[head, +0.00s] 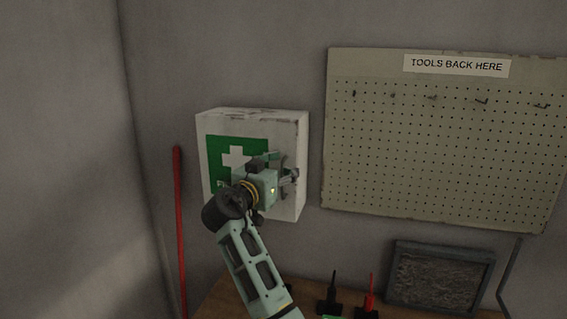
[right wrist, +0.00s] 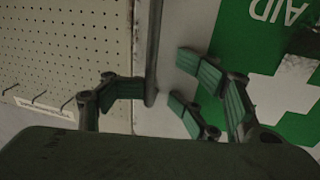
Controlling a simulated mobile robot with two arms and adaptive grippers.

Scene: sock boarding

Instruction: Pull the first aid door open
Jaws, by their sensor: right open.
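The first aid cabinet (head: 300,135) is a white box on the wall, and its door (head: 217,135) with the green cross sign looks shut. My right gripper (head: 287,177) is at the right part of the door, hiding some of the sign and most of the handle. In the right wrist view the dark bar handle (right wrist: 153,50) stands between the open fingers of that gripper (right wrist: 162,88), nearer the left finger. The fingers are not closed on it. The green sign (right wrist: 250,45) fills the right side there. My left gripper is not in view.
A pegboard (head: 430,145) with hooks hangs right of the cabinet and also shows in the right wrist view (right wrist: 75,45). Below are a wooden bench top (head: 220,297), a dark framed panel (head: 440,277) and black and red tools. A red pole (head: 179,230) stands at left.

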